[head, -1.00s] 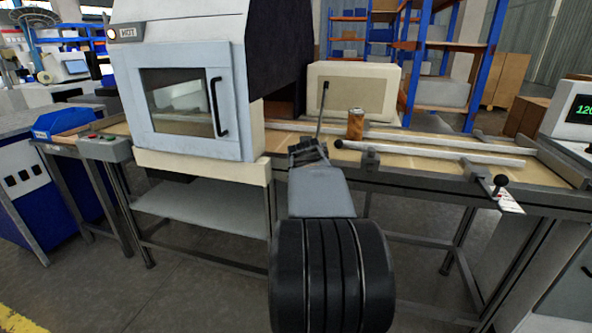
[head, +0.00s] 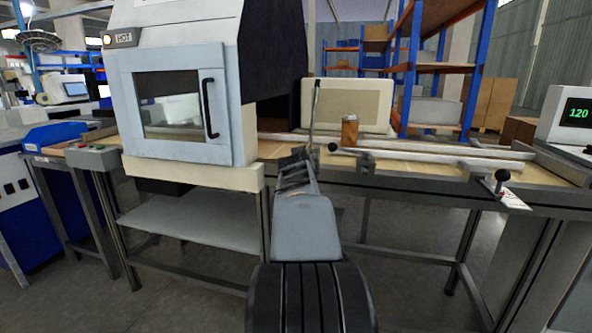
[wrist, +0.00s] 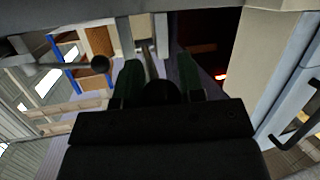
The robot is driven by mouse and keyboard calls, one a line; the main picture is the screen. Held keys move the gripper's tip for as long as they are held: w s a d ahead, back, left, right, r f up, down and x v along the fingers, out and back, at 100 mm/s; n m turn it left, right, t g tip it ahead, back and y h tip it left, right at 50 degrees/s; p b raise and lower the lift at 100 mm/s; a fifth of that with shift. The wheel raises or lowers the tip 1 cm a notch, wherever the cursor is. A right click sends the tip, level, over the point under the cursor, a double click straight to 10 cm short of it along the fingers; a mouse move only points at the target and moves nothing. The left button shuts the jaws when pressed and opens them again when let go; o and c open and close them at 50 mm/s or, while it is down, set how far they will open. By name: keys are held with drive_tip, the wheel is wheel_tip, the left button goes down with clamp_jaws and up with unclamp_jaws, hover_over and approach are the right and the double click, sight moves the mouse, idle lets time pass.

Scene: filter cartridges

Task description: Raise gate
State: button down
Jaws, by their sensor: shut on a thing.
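My gripper (head: 302,156) is at the front edge of the conveyor, right of the hot oven. In the wrist view, its green fingers (wrist: 159,82) are shut around a dark round knob (wrist: 160,93) with a thin rod (wrist: 149,60) beyond it. In the head view, a thin, nearly upright rod (head: 315,105) rises just beyond the gripper; its lower end is hidden by my gripper. I cannot tell which part is the gate. The oven's dark side opening (wrist: 204,35) shows in the wrist view with a small red glow inside.
An orange-brown cartridge (head: 349,131) stands upright on the conveyor (head: 420,168). A second lever with a dark knob (head: 333,147) is close right of my gripper; another black knob (head: 501,176) is farther right. The oven (head: 180,105) is close on the left.

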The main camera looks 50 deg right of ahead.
drive_tip(key=shift+d+f+b, duration=0.2)
drive_tip(key=shift+f+b, duration=0.95)
drive_tip(key=shift+f, duration=0.35)
drive_tip(key=shift+r, duration=0.2)
drive_tip(key=c, duration=1)
unclamp_jaws()
drive_tip(key=shift+d, duration=0.15)
drive_tip(key=shift+o, duration=1.2)
drive_tip(key=shift+w, duration=0.1)
drive_tip(key=shift+a, duration=0.2)
drive_tip(key=p+v, duration=0.2)
drive_tip(key=v, duration=1.1)
drive_tip(key=shift+s+a, duration=0.2)
drive_tip(key=shift+s, duration=0.1)
drive_tip(key=shift+r, duration=0.1)
